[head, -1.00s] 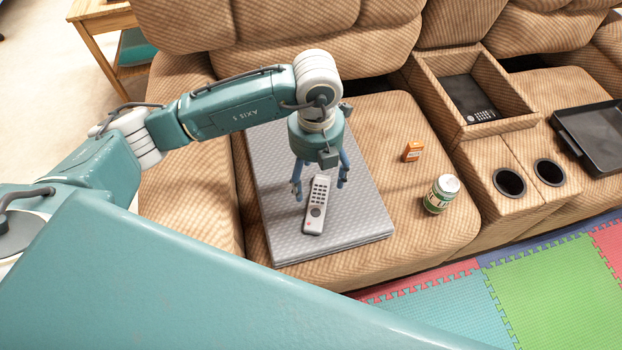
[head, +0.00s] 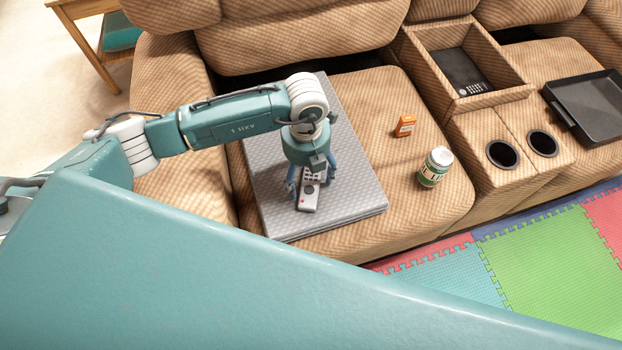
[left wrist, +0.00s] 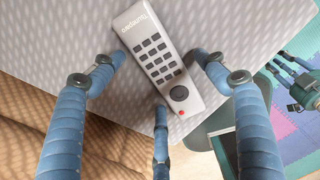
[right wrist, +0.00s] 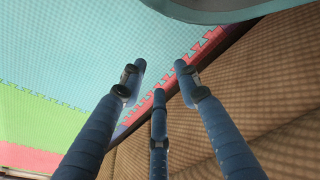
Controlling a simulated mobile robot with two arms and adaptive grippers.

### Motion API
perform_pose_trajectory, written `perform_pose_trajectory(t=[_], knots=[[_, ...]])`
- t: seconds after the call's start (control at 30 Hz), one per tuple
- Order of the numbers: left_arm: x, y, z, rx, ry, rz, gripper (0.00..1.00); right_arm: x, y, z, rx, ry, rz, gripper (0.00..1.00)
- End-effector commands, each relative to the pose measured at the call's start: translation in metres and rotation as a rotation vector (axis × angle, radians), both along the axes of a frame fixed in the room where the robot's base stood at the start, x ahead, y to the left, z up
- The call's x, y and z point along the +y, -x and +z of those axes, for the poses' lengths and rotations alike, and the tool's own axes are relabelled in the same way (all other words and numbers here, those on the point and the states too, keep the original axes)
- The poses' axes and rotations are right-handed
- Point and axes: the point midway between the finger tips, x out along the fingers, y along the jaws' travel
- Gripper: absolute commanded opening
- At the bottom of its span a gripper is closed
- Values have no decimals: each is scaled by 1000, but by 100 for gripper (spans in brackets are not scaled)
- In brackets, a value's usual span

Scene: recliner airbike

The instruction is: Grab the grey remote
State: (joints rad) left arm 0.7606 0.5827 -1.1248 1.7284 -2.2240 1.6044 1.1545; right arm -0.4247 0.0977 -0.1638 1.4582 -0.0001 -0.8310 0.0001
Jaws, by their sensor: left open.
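The grey remote (head: 308,194) lies buttons up on a grey textured folded pad (head: 354,200) on the sofa seat. My left gripper (head: 312,178) is right above it, pointing down, and hides its far part in the head view. In the left wrist view the remote (left wrist: 158,58) lies between the spread blue fingers of my left gripper (left wrist: 160,80), which is open and empty.
An orange box (head: 404,125) and a green-white jar (head: 435,166) stand on the seat right of the pad. Beyond are a console with two cup holders (head: 502,155), a dark device (head: 465,75) in its bin, and a black tray (head: 590,105). Foam mats (head: 545,255) cover the floor.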

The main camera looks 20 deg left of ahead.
Motion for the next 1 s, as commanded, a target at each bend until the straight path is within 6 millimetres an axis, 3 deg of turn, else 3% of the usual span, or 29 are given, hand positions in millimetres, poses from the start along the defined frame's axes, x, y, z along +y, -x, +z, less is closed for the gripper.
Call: perform_pose_trajectory(t=[0.17,0.4,0.43,0.77,1.0], knots=[[0,0,0,-1,1,0,74,0,1,0,2,0,0,32],[0,0,0,0,1,0,26,-1,1,0,3,2,0,32],[0,0,0,0,0,0,23,-1,2,0,3,2,0,32],[0,-1,8,-1,1,0,23,-1,3,-1,5,2,0,32],[0,-2,54,-5,1,-1,23,-2,17,-17,18,1,4,32]])
